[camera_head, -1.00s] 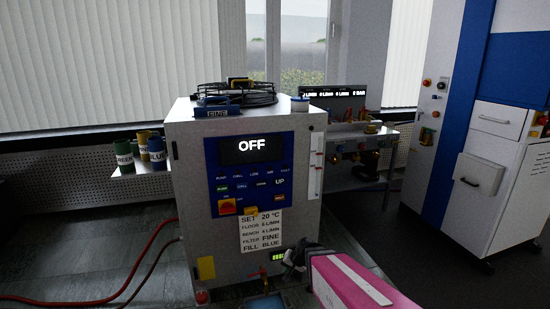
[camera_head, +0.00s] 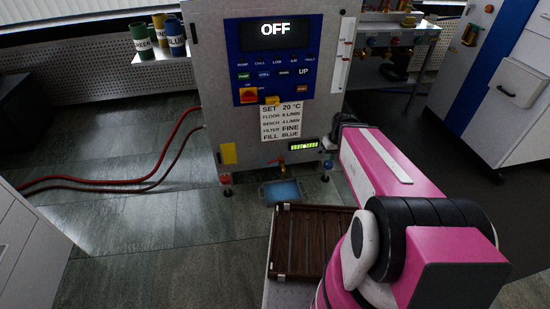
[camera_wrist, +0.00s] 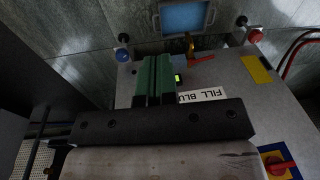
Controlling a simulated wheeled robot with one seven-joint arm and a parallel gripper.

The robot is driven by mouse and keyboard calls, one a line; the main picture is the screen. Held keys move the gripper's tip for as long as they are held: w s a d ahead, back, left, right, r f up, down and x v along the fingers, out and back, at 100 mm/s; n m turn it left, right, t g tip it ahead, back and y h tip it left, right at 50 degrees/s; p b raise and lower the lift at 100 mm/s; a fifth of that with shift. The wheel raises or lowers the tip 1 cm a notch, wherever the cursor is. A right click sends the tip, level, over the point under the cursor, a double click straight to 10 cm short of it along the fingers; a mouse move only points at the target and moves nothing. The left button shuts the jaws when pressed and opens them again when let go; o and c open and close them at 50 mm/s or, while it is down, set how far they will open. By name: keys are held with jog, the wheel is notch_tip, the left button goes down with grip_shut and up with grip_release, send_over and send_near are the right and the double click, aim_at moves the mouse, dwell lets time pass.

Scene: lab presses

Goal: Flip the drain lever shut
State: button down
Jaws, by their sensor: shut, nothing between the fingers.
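The drain valve is a small brass tap low on the front of the grey cabinet, above a blue tray. Its red lever (camera_head: 273,161) points sideways, to the left in the head view. In the wrist view the red lever (camera_wrist: 202,58) points right from the brass tap (camera_wrist: 190,44). My gripper (camera_wrist: 152,60) shows as green fingers, shut and empty, in front of the cabinet. It is left of the tap in the wrist view and apart from the lever. In the head view my arm mostly hides the gripper; only a dark part shows at the cabinet's right edge.
The blue tray (camera_head: 281,192) lies on the floor below the tap. A brown slatted rack (camera_head: 308,240) is nearer. A red knob (camera_head: 225,179) and a blue knob (camera_head: 328,165) flank the cabinet's foot. Red hoses (camera_head: 110,185) run left. Floor between is clear.

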aim_at(276, 161)
jog(key=w+a+f+n+t+y, duration=0.1)
jog(key=w+a+f+n+y, duration=0.1)
jog(key=w+a+f+n, duration=0.7)
jog(key=w+a+f+n+t+y, duration=0.1)
jog(key=w+a+f+n+y, duration=0.2)
jog(key=w+a+f+n, duration=0.6)
jog(key=a+x, duration=0.1)
jog(key=x, duration=1.1)
jog(key=shift+s+r, duration=0.25)
jog(key=shift+s, duration=0.15)
jog(key=shift+a+t, duration=0.1)
jog(key=shift+t, duration=0.3)
